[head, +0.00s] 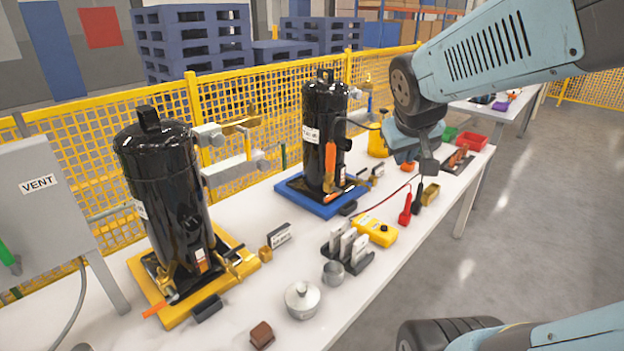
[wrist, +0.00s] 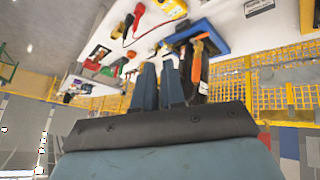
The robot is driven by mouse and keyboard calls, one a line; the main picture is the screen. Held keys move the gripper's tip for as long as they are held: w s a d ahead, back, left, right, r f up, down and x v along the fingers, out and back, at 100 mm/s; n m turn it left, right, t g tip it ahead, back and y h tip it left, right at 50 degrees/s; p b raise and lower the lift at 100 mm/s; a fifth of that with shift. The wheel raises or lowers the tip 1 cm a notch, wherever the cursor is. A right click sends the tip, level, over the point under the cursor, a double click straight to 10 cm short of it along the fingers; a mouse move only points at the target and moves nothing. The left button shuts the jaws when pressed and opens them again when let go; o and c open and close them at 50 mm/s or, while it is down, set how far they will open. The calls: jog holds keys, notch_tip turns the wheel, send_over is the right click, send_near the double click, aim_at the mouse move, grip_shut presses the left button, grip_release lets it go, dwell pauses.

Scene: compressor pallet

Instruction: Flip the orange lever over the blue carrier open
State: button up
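The blue carrier (head: 317,205) lies on the white table under a black compressor (head: 325,110). An upright orange lever (head: 330,163) shows at the compressor's front. A second orange piece (head: 333,197) slants low at the carrier. In the wrist view the carrier (wrist: 205,35) and an orange lever (wrist: 196,62) lie just beyond and right of the fingers. My gripper (head: 428,168) hangs above the table, right of the carrier and apart from the lever. Its two fingers (wrist: 159,75) hold nothing visible; their opening is unclear.
A yellow carrier (head: 181,318) with another compressor (head: 165,190) and its own orange lever (head: 157,308) stands at the left. A yellow meter (head: 376,231), red and black probes and a rack of blocks (head: 347,258) lie in front. A yellow mesh fence (head: 265,90) runs behind.

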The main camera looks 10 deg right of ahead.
jog(key=shift+n+t+h, duration=0.3)
jog(key=shift+n+t, duration=0.1)
jog(key=shift+n, duration=0.3)
jog(key=w+d+f, duration=0.1)
jog(key=w, duration=0.1)
jog(key=w+d+f, duration=0.1)
jog(key=w, duration=0.2)
jog(key=w+d+f, duration=0.1)
jog(key=w, duration=0.1)
jog(key=shift+w+d+f, duration=0.25)
jog(key=shift+w+d, duration=0.05)
jog(key=shift+w, duration=0.05)
grip_shut()
jog(key=w+f+n+y, duration=0.2)
jog(key=w+f+y, duration=0.3)
jog(key=f, duration=0.4)
jog(key=w+f+n+t+y, duration=0.1)
jog(key=w+f+n+y, duration=0.2)
jog(key=w+f+y, duration=0.2)
jog(key=shift+w+a+f+t, duration=0.3)
jog(key=shift+w+f, duration=0.75)
jog(key=shift+f, duration=1.05)
jog(key=x, duration=1.4)
jog(key=shift+r, duration=0.1)
